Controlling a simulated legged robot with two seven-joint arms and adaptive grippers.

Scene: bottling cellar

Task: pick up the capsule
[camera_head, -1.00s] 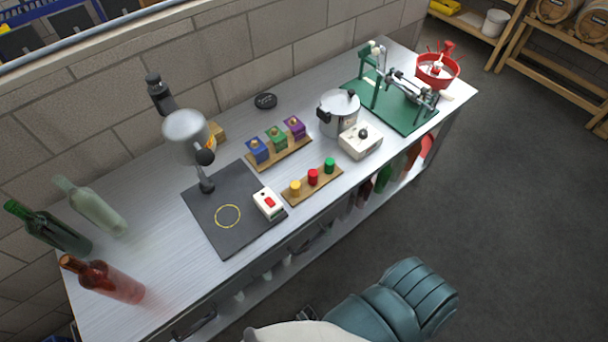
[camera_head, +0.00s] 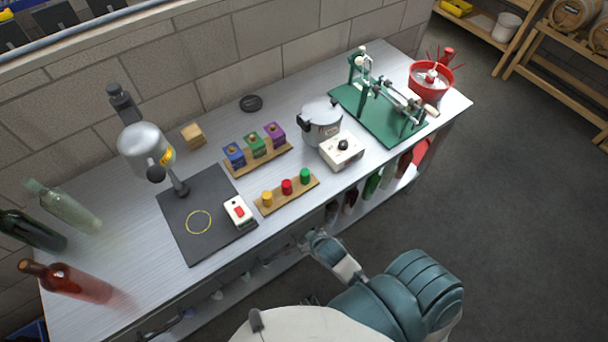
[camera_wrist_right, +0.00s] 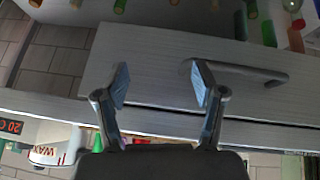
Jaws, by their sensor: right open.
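Three small capsules stand in a row on a wooden strip (camera_head: 273,203) on the bench: a yellow one (camera_head: 267,199), a red one (camera_head: 286,187) and a green one (camera_head: 305,176). The task does not say which is meant. My right gripper (camera_head: 312,238) is below and in front of the bench's front edge, apart from the capsules. In the right wrist view its two fingers (camera_wrist_right: 161,82) are spread with nothing between them, facing a drawer front with a bar handle (camera_wrist_right: 240,72). My left gripper is not in view.
A dark mat (camera_head: 190,242) with a white red-buttoned box (camera_head: 239,211) lies left of the strip. Blue, green and purple blocks (camera_head: 255,146) stand behind it. A pot (camera_head: 321,122) and white box (camera_head: 342,151) are to the right.

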